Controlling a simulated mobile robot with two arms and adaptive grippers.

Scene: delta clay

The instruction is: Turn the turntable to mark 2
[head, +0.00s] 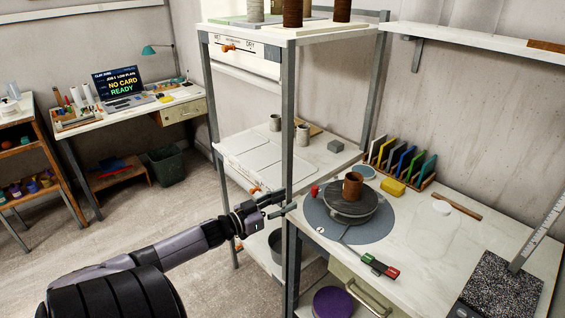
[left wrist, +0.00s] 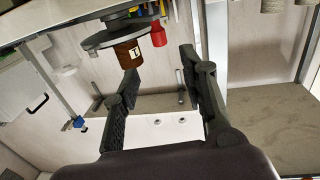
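The dark round turntable (head: 350,214) sits on a wider grey disc (head: 312,212) on the white worktop. A brown cup (head: 352,186) stands upright on it, and a red knob (head: 315,191) shows at its left. In the left wrist view the turntable (left wrist: 115,40), the cup (left wrist: 127,52) with a pale label, and the red knob (left wrist: 158,35) appear upside down beyond my fingers. My left gripper (head: 286,205) is open and empty, left of the turntable and apart from it; its spread fingers fill the left wrist view (left wrist: 159,62). I cannot read any mark numbers.
A shelf rack with grey posts (head: 288,130) stands close beside my left gripper. A red-and-green piece (head: 380,266) lies in front of the turntable. A speckled slab (head: 503,287) is at right.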

